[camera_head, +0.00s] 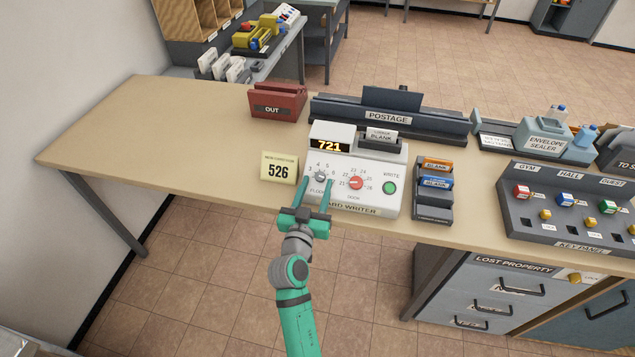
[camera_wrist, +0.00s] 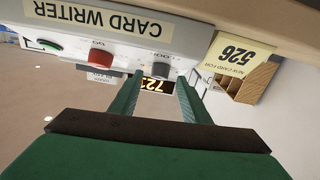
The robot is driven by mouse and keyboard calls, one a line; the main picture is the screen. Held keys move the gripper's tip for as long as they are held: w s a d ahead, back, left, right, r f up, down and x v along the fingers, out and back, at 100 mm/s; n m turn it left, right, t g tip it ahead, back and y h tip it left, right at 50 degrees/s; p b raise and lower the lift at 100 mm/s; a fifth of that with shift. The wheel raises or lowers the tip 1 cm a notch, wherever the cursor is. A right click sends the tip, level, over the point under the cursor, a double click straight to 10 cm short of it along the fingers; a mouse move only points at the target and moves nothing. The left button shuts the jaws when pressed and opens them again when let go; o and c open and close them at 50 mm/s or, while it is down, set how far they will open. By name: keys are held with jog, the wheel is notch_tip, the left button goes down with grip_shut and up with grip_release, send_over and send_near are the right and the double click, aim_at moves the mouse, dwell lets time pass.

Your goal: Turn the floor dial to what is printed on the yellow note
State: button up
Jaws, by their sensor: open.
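The card writer (camera_head: 340,199) is a white box on the desk, with a display (camera_head: 329,145) reading 721. The grey floor dial (camera_head: 320,177) sits at its left, with numbers around it. The yellow note (camera_head: 279,169) reads 526 and stands left of the writer. My gripper (camera_head: 314,193) is open, its fingers on either side of the floor dial. In the wrist view, upside down, the floor dial (camera_wrist: 160,69) shows between the fingertips (camera_wrist: 160,82). Contact cannot be told.
A red OUT tray (camera_head: 277,103) and the postage unit (camera_head: 388,117) stand behind. A card rack (camera_head: 434,190) is right of the writer, with the key panel (camera_head: 570,215) further right. The desk's left part (camera_head: 150,130) is clear.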

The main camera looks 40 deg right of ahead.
jog(key=shift+x, duration=0.9)
jog(key=c, duration=1)
jog(key=shift+c, duration=0.2)
